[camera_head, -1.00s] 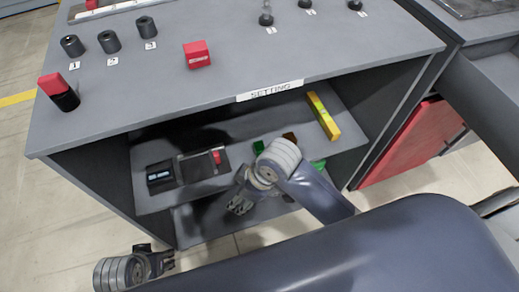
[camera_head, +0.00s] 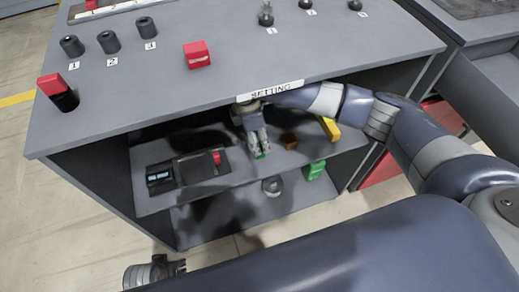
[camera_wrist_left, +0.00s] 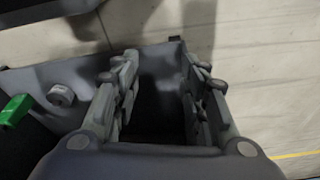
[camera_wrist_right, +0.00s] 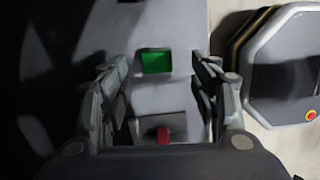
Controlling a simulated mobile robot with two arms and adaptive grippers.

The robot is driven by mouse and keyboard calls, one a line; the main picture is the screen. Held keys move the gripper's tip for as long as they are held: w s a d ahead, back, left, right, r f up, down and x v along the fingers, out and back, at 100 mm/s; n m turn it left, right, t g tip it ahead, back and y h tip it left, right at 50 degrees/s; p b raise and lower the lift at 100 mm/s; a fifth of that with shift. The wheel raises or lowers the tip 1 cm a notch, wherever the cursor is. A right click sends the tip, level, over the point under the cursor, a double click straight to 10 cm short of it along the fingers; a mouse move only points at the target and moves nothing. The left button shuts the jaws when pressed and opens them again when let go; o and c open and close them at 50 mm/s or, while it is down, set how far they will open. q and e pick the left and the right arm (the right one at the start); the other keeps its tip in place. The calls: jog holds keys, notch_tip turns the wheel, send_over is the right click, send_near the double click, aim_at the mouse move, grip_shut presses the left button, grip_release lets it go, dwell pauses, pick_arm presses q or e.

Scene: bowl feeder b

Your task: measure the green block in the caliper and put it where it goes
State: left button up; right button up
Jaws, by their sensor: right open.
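The green block (camera_wrist_right: 155,61) lies on the upper shelf and shows between the spread fingers of my right gripper (camera_wrist_right: 157,82) in the right wrist view. In the head view my right gripper (camera_head: 258,148) points down at the green block (camera_head: 262,156), which it partly hides. I cannot tell whether the fingers touch it. The caliper (camera_head: 199,168), a dark plate with a red part, lies left of it beside a small display (camera_head: 160,176). The caliper's red part (camera_wrist_right: 163,135) also shows in the right wrist view. My left gripper (camera_head: 178,267) is low at the left, open and empty.
A brown block (camera_head: 289,141) and a yellow bar (camera_head: 330,128) lie to the right on the shelf. The tabletop (camera_head: 150,85) overhangs it, holding a red block (camera_head: 197,55) and black cylinders (camera_head: 109,42). A green item (camera_head: 315,170) and a grey ring (camera_head: 272,186) are below.

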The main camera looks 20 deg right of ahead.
notch_tip(320, 180, down, 2)
jog(key=shift+d+f+b, duration=0.1)
jog(key=shift+d+b, duration=0.05)
jog(key=shift+b, duration=0.15)
jog(key=f, duration=0.1)
jog(key=f+b, duration=0.1)
jog(key=f, duration=0.1)
jog(key=shift+w+d+f, duration=0.15)
jog(key=shift+d+f, duration=0.05)
jog(key=shift+f, duration=0.1)
jog(key=shift+d+f, duration=0.1)
jog(key=shift+f, duration=0.35)
pick_arm(q)
jog(key=w+v, duration=0.1)
jog(key=v, duration=0.6)
jog(key=shift+w+r+t, duration=0.25)
jog(key=shift+w+t, duration=0.05)
jog(key=shift+w, duration=0.35)
pick_arm(e)
jog(key=c, duration=1.2)
